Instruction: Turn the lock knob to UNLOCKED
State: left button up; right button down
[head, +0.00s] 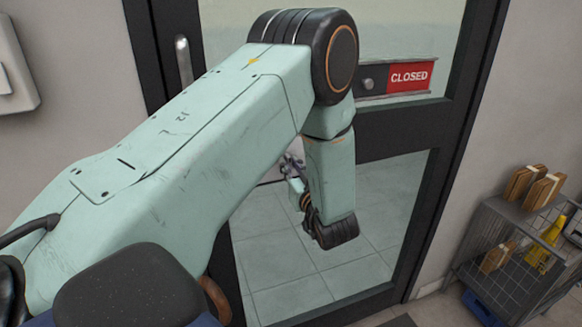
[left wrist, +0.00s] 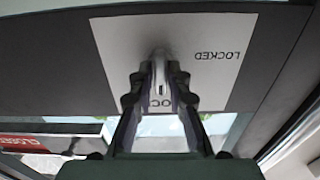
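In the left wrist view, the lock knob (left wrist: 159,66) is a grey metal lever on a white plate (left wrist: 110,42). The plate carries upside-down "LOCKED" lettering to the right of the knob, and more lettering below is partly hidden by the fingers. My left gripper (left wrist: 159,78) reaches the plate with one finger on each side of the knob, tips close in and apparently against it. In the head view, my left gripper (head: 293,165) shows small beside my forearm, in front of the door; my arm hides the knob there. My right gripper is not in view.
The glass door (head: 385,200) has a dark frame and a vertical handle (head: 184,60). A red "CLOSED" sign (head: 409,77) hangs at its upper right. A wire cart (head: 510,265) with wooden blocks and a yellow bottle (head: 545,240) stands by the right wall.

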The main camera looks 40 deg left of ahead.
pick_arm(q)
jog(key=o, duration=0.3)
jog(key=shift+f, duration=0.1)
jog(key=shift+d, duration=0.1)
jog(key=v, duration=1.2)
dwell(0.5)
